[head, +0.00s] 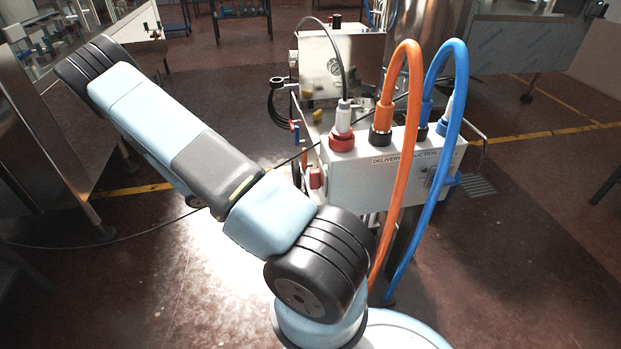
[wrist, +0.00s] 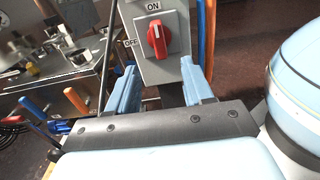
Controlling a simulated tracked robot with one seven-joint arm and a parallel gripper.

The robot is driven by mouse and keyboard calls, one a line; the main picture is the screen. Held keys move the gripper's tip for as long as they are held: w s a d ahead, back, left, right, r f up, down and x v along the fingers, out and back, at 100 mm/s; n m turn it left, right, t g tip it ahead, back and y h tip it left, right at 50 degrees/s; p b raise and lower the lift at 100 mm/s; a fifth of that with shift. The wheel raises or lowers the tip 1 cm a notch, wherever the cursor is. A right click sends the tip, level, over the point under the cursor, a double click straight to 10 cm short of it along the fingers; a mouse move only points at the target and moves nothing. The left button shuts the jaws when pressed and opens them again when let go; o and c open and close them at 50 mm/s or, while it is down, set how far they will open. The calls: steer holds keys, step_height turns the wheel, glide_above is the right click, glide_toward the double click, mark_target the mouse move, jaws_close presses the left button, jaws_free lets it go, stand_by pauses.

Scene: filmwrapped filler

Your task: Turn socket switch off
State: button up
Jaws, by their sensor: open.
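In the wrist view, a red rotary switch knob (wrist: 158,38) sits on the face of a grey switch box (wrist: 150,70). ON is printed above the knob and OFF to its left. The knob stands close to upright, its white mark toward ON. My gripper (wrist: 161,84) is open, with one blue finger on each side below the knob. Nothing is between the fingers, and they look apart from the knob. In the head view, a red part (head: 316,178) shows on the left side of the socket box (head: 350,178). My gripper is not visible there.
An orange hose (head: 402,180) and a blue hose (head: 428,210) loop from the box top to the floor. A plug (head: 343,116) with a dark cable stands in a red socket (head: 342,140). Steel machines stand behind and left.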

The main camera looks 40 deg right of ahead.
mark_target(310, 178)
steer(key=x, duration=1.4)
steer(key=shift+d, duration=0.1)
steer(key=shift+c, duration=0.2)
